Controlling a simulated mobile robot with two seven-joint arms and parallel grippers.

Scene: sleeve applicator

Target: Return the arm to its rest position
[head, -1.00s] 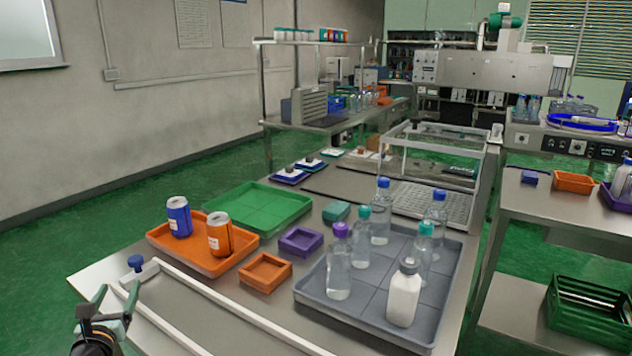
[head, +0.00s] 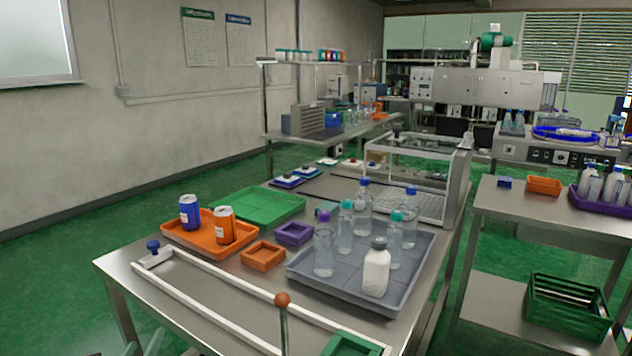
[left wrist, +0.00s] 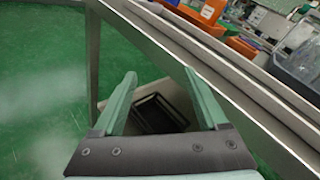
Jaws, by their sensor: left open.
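My left gripper (head: 143,346) only just shows at the bottom left edge of the head view, beside and in front of the steel table (head: 122,262). In the left wrist view its two green fingers (left wrist: 160,80) are spread open with nothing between them. Past them are the green floor, a dark crate low down, and the table's edge (left wrist: 215,85) to the right. The rest of my left arm is out of the head view. My right gripper is in neither view.
An orange tray (head: 190,248) with two cans, a green tray (head: 262,205) and a grey tray (head: 340,290) with several bottles stand on the table. White rails (head: 225,282), a rod with an orange ball (head: 283,299) and a green box (head: 350,345) are nearer. The floor left is clear.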

